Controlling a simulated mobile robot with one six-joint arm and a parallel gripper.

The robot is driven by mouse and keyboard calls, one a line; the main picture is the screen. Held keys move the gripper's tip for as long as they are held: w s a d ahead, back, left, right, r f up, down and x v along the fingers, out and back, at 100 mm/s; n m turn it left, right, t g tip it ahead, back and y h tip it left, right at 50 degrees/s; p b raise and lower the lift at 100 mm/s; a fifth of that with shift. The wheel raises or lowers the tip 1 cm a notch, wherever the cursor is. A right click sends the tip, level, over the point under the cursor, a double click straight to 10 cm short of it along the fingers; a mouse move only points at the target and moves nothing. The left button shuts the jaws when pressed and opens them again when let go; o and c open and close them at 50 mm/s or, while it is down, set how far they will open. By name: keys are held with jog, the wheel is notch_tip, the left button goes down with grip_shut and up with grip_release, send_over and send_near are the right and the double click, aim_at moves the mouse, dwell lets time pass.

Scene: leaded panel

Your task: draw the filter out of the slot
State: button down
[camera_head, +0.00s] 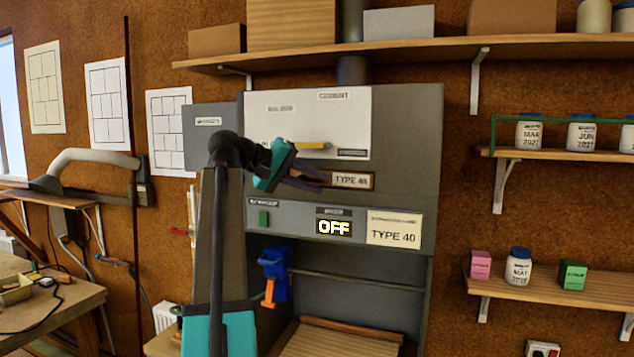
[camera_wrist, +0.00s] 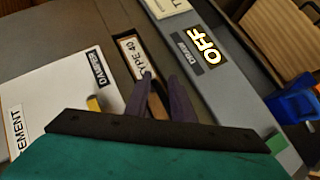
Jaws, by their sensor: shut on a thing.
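The filter (camera_head: 355,180) is a narrow wooden-edged front with a white TYPE 40 label, set in its slot in the grey cabinet. In the wrist view the filter (camera_wrist: 131,55) lies in a dark recess. My gripper (camera_head: 322,181) reaches it from the left in the head view. In the wrist view my gripper (camera_wrist: 161,80) has its two dark fingers closed around a brown part at the filter's near end. The fingers hide that end, and the filter's depth inside the slot is out of sight.
A white panel (camera_head: 350,110) with a yellow handle (camera_head: 314,145) is just above. Below are an OFF display (camera_head: 334,227) and a TYPE 40 card (camera_head: 394,229). A blue clamp-like tool (camera_head: 275,268) hangs lower. Shelves with jars (camera_head: 518,266) stand to the right.

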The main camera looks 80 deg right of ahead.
jog(key=shift+w+a, duration=0.15)
jog(key=shift+a, duration=0.25)
jog(key=w+a, duration=0.1)
jog(key=a, duration=0.8)
jog(key=shift+w, duration=0.35)
dwell(2.2)
jog(key=c, duration=1.5)
grip_release()
jog(key=shift+o, duration=0.2)
jog(key=shift+w, duration=0.1)
jog(key=b+v, duration=0.5)
jog(key=v, duration=0.8)
jog(key=shift+w+a+r, duration=0.2)
jog(key=shift+r, duration=0.05)
